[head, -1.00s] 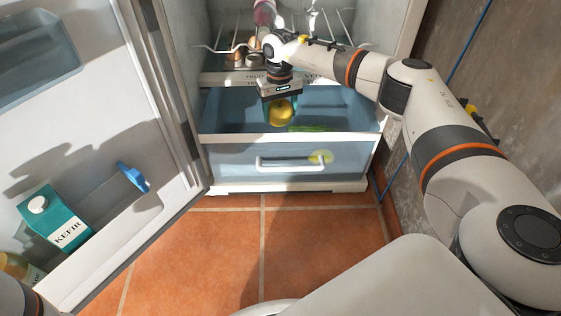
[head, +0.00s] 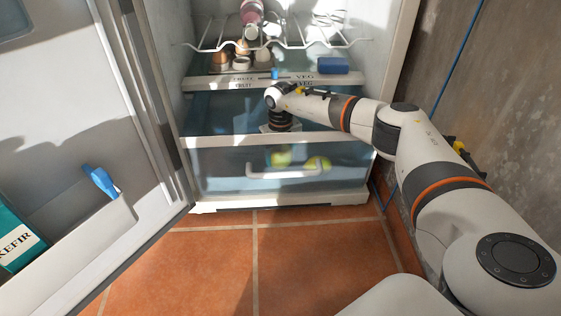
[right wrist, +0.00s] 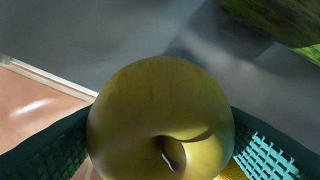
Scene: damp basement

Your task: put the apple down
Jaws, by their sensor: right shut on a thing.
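The yellow-green apple (right wrist: 160,110) fills the middle of the right wrist view, its stem hollow facing the camera. My right gripper (right wrist: 162,140) is shut on it, with a teal ribbed finger on each side. In the head view the gripper reaches down into the open fridge drawer (head: 215,172). The apple (head: 280,159) shows dimly through the clear drawer front, low inside. Whether it touches the drawer floor I cannot tell. My left gripper is out of view.
A second yellowish item (head: 317,163) shows through the drawer front, right of the apple. A dark green item (right wrist: 285,18) lies in the drawer. The fridge door (head: 90,120), with a kefir carton (head: 15,240), stands open at left.

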